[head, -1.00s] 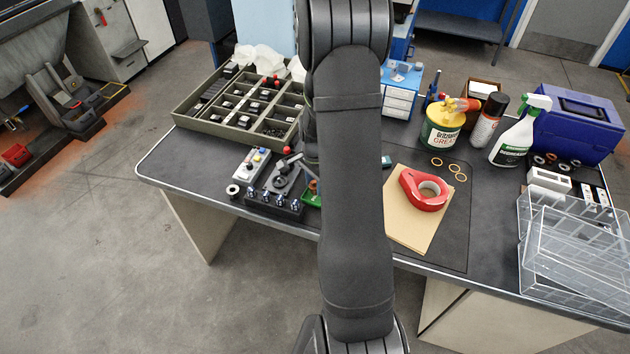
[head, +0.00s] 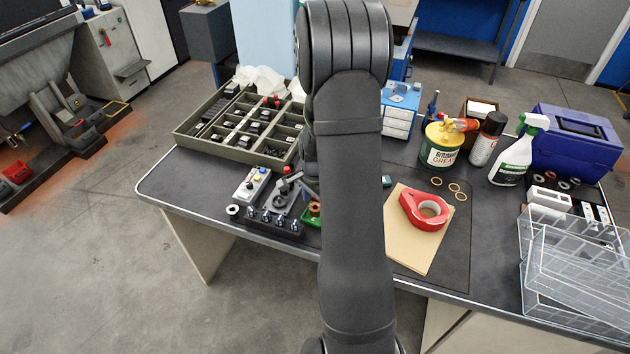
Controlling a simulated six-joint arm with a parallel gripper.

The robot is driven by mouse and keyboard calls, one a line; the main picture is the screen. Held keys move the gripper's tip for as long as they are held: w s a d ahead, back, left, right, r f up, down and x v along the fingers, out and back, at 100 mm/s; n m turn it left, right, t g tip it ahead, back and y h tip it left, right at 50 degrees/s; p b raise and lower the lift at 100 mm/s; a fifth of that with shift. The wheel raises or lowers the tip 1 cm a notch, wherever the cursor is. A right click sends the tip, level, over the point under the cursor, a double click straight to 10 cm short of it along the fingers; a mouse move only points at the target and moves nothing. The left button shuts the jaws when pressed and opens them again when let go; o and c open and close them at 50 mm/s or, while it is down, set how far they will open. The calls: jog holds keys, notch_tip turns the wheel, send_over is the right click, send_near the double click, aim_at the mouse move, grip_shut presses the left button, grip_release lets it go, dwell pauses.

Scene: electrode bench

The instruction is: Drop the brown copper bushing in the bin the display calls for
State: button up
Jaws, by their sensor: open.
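A small reddish-brown piece (head: 315,209) shows in the green bin (head: 309,221), just left of my arm; the arm covers part of both. A brown ring (head: 551,175) also lies among several rings in front of the blue toolbox; I cannot tell which piece is the copper bushing. The edge of a small teal-faced device (head: 386,181) shows right of my arm. Whether it is the display cannot be told, and no text is readable. My gripper is hidden behind my arm, which crosses the middle of the view. No other bins for the bushing can be made out.
A compartment tray (head: 190,137) stands back left, with a control box (head: 252,184) in front of it. Right of my arm are a red tape roll (head: 411,213) on tan sheets, a grease can (head: 441,147), a spray bottle (head: 512,163), the blue toolbox (head: 577,140) and clear racks (head: 568,300).

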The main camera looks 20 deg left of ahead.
notch_tip(320, 180, up, 17)
jog(key=shift+f, duration=0.2)
dwell(0.3)
jog(key=shift+r, duration=2.5)
notch_tip(320, 180, down, 16)
jog(key=shift+r, duration=0.1)
notch_tip(320, 180, up, 15)
dwell(0.3)
